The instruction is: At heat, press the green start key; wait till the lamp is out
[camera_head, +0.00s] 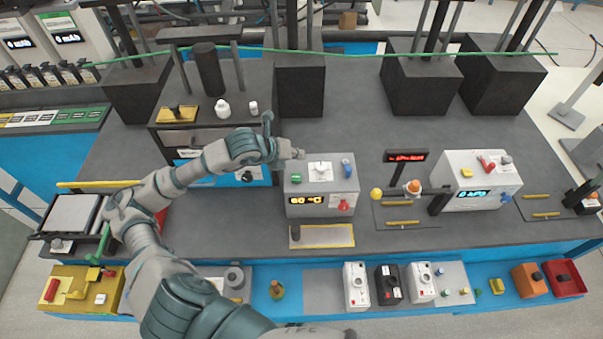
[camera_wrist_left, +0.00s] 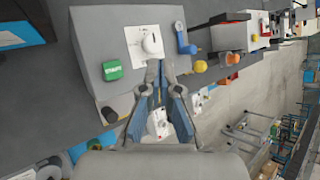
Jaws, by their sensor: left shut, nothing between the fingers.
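The grey heater box (camera_head: 300,208) stands mid-table; its display (camera_head: 307,200) reads 60 °C. On its top are the green start key (camera_head: 296,178), a white dial (camera_head: 320,166) and a blue part (camera_head: 347,168). The green key, lettered START, shows clearly in the left wrist view (camera_wrist_left: 112,70), left of my fingers. I cannot tell which part is the lamp. My right gripper is not in view.
A red knob (camera_head: 344,205) sits on the box front. A yellow ball (camera_head: 376,194) and a dark stand with a red display (camera_head: 406,156) are to its right, then a white device (camera_head: 470,175). A yellow-edged tray (camera_head: 322,236) lies in front.

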